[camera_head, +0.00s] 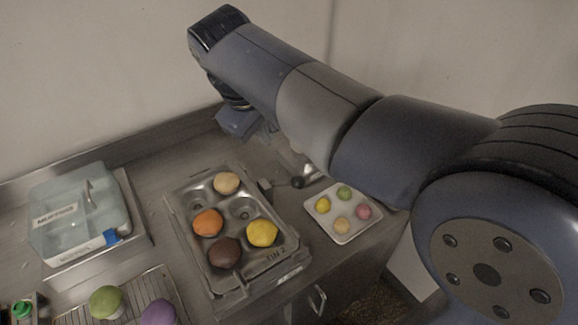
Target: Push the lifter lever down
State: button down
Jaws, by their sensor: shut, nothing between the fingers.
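The lifter lever (298,182) looks like a short arm with a black knob, on the right side of the muffin tin. The tin (178,213), marked "TIN 2", holds tan, orange, brown and yellow muffins, and some of its cups are empty. My gripper (268,142) is shut and empty, beyond the tin's far right corner and up and left of the knob in the picture. My arm hides part of the gripper and the space around it. I cannot tell the height of the fingertips above the counter; they look apart from the knob.
A white tray (347,237) with several small coloured treats lies right of the tin, near the counter edge. A pale blue labelled box (75,220) stands at left. A wire rack (140,283) with green and purple muffins is at front left. Walls close off the back.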

jog(key=shift+f, duration=0.1)
jog(key=s+d+p+x, duration=0.1)
jog(key=d+p+x, duration=0.1)
jog(key=x, duration=1)
jog(key=shift+s+d+f, duration=0.2)
jog(key=shift+s+f, duration=0.1)
jog(key=shift+f, duration=0.05)
